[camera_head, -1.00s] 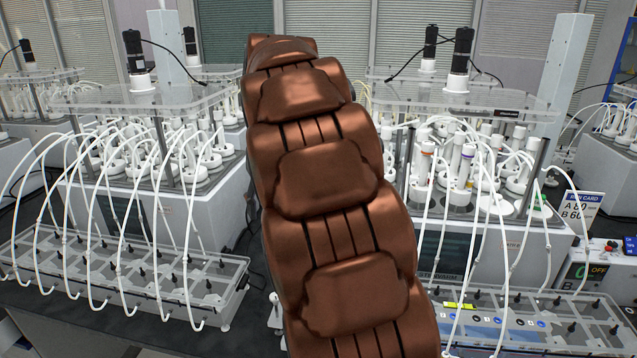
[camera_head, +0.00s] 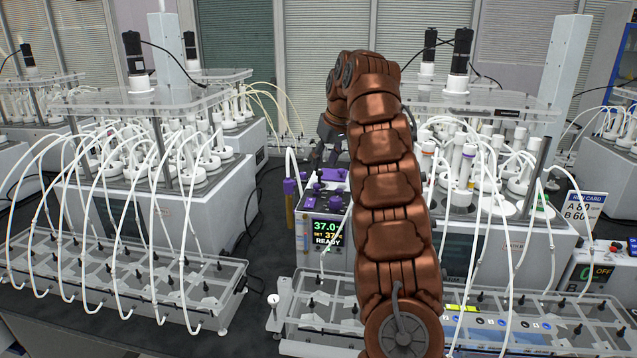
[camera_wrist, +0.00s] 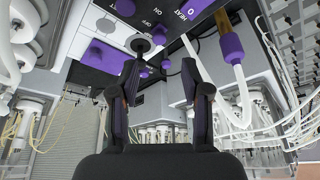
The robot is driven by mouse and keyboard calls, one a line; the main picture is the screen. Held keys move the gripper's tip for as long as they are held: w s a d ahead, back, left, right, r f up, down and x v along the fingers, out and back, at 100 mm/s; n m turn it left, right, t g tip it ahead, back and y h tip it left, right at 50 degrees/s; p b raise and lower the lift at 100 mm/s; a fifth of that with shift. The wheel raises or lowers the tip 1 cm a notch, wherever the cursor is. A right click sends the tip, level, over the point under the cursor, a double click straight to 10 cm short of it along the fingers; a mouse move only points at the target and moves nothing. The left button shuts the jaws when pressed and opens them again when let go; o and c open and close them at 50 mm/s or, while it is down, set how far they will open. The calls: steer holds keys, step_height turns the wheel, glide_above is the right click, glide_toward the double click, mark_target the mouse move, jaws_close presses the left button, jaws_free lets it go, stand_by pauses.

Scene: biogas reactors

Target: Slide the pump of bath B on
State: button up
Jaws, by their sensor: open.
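My gripper (camera_head: 328,140) hangs over the middle control box (camera_head: 326,232), which has purple fittings and a lit display reading 37.0, SET 37 and READY. In the wrist view my gripper (camera_wrist: 160,68) is open and empty, its two dark fingers apart. The box's panel (camera_wrist: 165,28) lies ahead of the fingertips, upside down, with HEAT, ON and OFF lettering. A round black knob (camera_wrist: 140,45) on it is close to the left fingertip; I cannot tell whether they touch. I cannot read which bath letter this box carries, and no label that I can read says pump.
Purple fittings (camera_wrist: 231,48) with tubing stand beside the panel. Tube-laden reactors stand on the left (camera_head: 130,195) and right (camera_head: 540,235). A run card (camera_head: 583,210) reads A 80, B 60, above another box (camera_head: 592,272) showing OFF. Clear trays (camera_head: 110,280) lie in front.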

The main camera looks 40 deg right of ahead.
mark_target(318, 185)
steer(key=shift+p+x, duration=0.9)
steer(key=shift+x, duration=3.05)
steer(key=shift+d, duration=0.1)
steer(key=shift+c, duration=0.3)
jaws_close()
